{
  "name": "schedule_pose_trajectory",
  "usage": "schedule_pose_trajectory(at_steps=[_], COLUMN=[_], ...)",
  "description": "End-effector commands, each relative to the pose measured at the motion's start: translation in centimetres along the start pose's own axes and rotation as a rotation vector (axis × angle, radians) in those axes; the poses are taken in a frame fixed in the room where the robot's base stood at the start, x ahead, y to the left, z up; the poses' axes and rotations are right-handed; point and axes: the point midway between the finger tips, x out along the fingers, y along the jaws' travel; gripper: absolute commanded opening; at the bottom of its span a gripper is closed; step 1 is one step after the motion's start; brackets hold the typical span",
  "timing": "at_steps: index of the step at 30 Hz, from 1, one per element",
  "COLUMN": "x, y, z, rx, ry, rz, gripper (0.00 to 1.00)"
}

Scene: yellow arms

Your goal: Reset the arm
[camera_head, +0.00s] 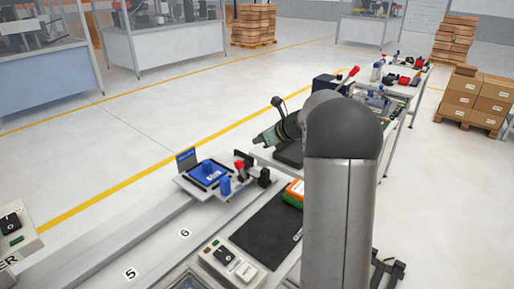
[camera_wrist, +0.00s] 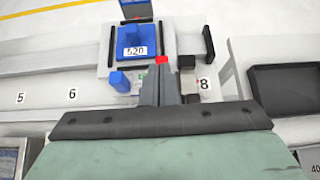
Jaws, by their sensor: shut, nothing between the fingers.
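My arm rises in the head view as a thick grey link with a dark rounded joint. Its far end, with a greenish body, reaches left beyond the joint; the fingertips cannot be made out there. In the wrist view my gripper (camera_wrist: 164,82) shows its grey fingers together, with nothing held. The fingers point toward a fixture plate (camera_head: 193,192) with a blue block (camera_wrist: 138,39) marked 520. It also shows in the head view (camera_head: 207,171). A red-tipped part (camera_head: 240,165) stands at the plate's right side. I cannot tell whether the fingers touch anything.
A switch box (camera_head: 228,262) and a dark tray (camera_head: 270,236) lie on the bench nearer me. An orange-and-green item (camera_head: 294,194) sits beside my arm. Slots numbered 5 and 6 are empty at left. Another table (camera_head: 402,88) stands farther back.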

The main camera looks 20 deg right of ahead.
Motion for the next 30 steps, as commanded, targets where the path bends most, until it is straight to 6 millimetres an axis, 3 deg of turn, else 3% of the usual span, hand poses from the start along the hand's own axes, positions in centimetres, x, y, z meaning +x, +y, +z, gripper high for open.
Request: schedule_pose_trajectory(at_steps=[16, 19, 22, 25, 30], x=[-0.2, -0.3, -0.9, -2.4, -7.0], y=[0.0, 1.6, 6.1, 12.9, 24.1], z=[0.1, 0.2, -0.1, -1.4, -6.7], rx=[0.001, -0.067, -0.266, -0.591, -1.251], ry=[0.000, 0.022, 0.082, 0.166, 0.282], rz=[-0.001, 0.020, 0.083, 0.198, 0.468], gripper=[0.00, 0.00, 0.00, 0.00, 0.00])
